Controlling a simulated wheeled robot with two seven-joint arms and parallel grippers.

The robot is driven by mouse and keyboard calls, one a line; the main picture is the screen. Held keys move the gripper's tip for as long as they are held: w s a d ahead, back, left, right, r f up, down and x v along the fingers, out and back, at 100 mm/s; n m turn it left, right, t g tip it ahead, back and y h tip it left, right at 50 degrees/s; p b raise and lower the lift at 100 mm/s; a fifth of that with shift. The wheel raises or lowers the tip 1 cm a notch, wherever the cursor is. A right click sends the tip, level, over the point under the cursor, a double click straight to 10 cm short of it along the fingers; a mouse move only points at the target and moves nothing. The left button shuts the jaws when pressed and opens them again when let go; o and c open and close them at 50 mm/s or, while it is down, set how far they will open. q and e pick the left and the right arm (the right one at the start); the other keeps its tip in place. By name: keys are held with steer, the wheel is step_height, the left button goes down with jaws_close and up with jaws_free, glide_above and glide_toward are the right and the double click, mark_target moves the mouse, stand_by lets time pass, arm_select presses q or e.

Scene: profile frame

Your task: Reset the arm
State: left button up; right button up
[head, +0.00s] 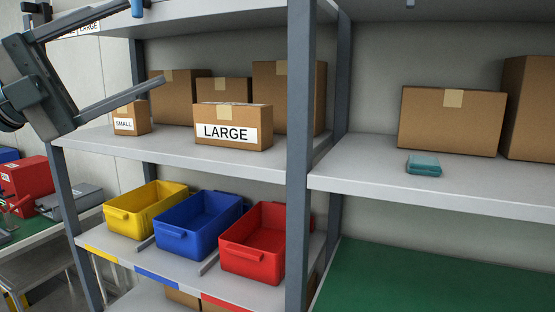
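My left gripper (148,43) reaches in at the upper left, its two long fingers spread wide apart. It is open and nothing shows between the fingers. Its lower finger passes in front of the small box labelled SMALL (124,122) and the brown boxes behind it; I cannot tell if it touches any. A box labelled LARGE (232,127) stands on the same grey shelf (180,150), to the right of the gripper. My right gripper is not in view.
Yellow (146,211), blue (197,226) and red (252,246) open bins sit on the shelf below. A grey upright post (300,150) divides the rack. Right of it, boxes and a small teal item (423,165) rest on another shelf (440,195).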

arm_select(q)
steer(key=w+a+f+n+t+y, duration=0.3)
steer(key=w+f+n+t+y, duration=0.15)
steer(key=f+n+t, duration=0.55)
steer(key=w+a+f+n+t+y, duration=0.3)
steer(key=w+f+n+t+y, duration=0.15)
steer(key=f+n+t, duration=0.6)
steer(key=w+a+f+n+g+y, duration=0.1)
steer(key=a+f+n+g+y, duration=0.15)
steer(key=f+n+y, duration=0.65)
steer(key=a+f+n+g+y, duration=0.2)
steer(key=f+n+g+y, duration=0.25)
steer(key=f, duration=0.95)
steer(key=s+d+f+g, duration=0.1)
steer(key=s+f+g, duration=0.4)
steer(key=f, duration=0.7)
steer(key=s+d+f+g, duration=0.1)
steer(key=s+f+g, duration=0.2)
steer(key=s+f, duration=0.55)
steer(key=s+d+f+m+g+h, duration=0.1)
steer(key=s+d+f+g, duration=0.25)
steer(key=s+f, duration=0.65)
steer(key=s+d+f+m+g+h, duration=0.1)
steer(key=s+d+f+g, duration=0.35)
steer(key=s, duration=0.75)
step_height(320, 180, down, 37)
steer(key=w+d+t, duration=0.1)
steer(key=w+d, duration=0.1)
steer(key=shift+r+m, duration=0.15)
steer(key=shift+m, duration=0.25)
